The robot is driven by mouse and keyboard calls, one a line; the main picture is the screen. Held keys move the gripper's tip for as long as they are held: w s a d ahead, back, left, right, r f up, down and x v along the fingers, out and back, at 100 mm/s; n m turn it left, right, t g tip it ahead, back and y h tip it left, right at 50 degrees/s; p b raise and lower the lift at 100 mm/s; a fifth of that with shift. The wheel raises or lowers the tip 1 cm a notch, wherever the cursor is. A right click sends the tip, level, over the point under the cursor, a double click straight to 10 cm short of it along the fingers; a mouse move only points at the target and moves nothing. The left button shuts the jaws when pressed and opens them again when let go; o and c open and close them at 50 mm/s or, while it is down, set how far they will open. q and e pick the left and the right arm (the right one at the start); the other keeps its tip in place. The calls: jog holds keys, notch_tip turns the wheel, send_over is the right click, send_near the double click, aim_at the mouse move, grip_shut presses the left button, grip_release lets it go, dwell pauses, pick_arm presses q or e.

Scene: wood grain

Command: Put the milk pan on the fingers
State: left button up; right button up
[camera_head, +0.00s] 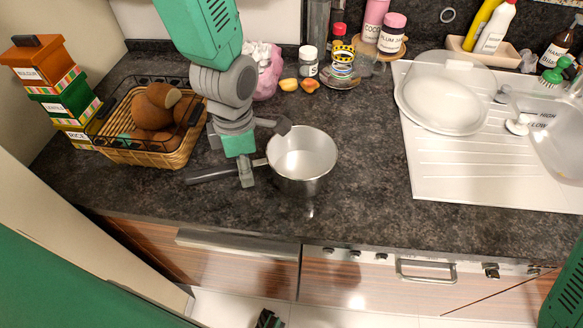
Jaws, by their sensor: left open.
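The milk pan (306,181) is a silver, open, empty-looking pot standing on the dark counter, right of the basket. Its dark handle (212,174) points left. My left gripper (265,151) is over the inner end of the handle, at the pan's left side. Its fingers are spread, one by the rim and one in front of the handle. I cannot tell whether they touch the pan. The gripper hides part of the handle. I see no separate thing that I can identify as the fingers. My right gripper is not in view.
A wicker basket (160,158) with brown round items stands left, beside stacked boxes (50,68). Jars and a pink bag (268,78) stand at the back. A glass lid (440,100) lies on the white sink drainer (480,180). Counter between pan and drainer is clear.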

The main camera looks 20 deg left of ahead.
pick_arm(q)
jog(key=shift+f, duration=0.1)
jog(key=shift+c, duration=0.4)
grip_shut()
